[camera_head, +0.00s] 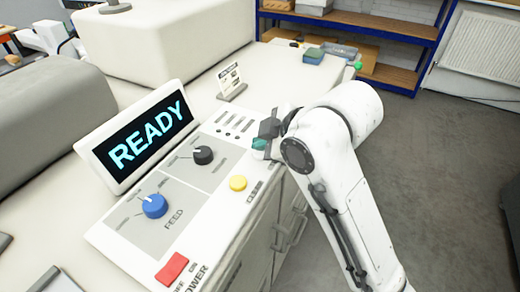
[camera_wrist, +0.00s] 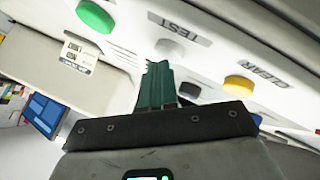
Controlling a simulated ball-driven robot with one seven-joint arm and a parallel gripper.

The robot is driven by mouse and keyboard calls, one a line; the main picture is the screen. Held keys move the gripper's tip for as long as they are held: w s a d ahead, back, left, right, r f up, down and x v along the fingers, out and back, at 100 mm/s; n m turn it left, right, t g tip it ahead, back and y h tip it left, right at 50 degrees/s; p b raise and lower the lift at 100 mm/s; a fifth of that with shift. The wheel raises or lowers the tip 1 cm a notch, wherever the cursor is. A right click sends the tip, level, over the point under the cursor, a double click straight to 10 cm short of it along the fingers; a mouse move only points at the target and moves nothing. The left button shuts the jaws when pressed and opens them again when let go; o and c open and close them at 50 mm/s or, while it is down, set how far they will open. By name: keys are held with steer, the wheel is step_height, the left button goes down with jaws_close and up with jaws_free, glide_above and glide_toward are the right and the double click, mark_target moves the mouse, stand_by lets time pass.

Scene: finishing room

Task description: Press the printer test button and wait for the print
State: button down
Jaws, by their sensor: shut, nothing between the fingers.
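The printer's control panel (camera_head: 128,228) has a tilted display (camera_head: 149,138) that reads READY in cyan letters. In the wrist view a TEST label (camera_wrist: 180,29) stands beside a pale grey round button (camera_wrist: 169,48). My gripper (camera_wrist: 158,66) is shut, its teal fingers pointing at this pale button, with the tips just in front of it; I cannot tell whether they touch. In the head view my gripper (camera_head: 261,145) is over the panel's right edge and hides the test button. No printed sheet is clearly visible.
A yellow button (camera_head: 238,183) by the CLEAR label is close to my gripper. The panel also has a black knob (camera_head: 203,155), a blue FEED knob (camera_head: 154,205) and a red POWER switch (camera_head: 172,268). A small sign (camera_head: 230,78) stands behind. Grey floor is open at right.

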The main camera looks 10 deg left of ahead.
stand_by(0.5)
steer(key=shift+r+p, duration=0.7)
steer(key=shift+p, duration=0.1)
step_height(320, 180, up, 5)
steer(key=p, duration=0.4)
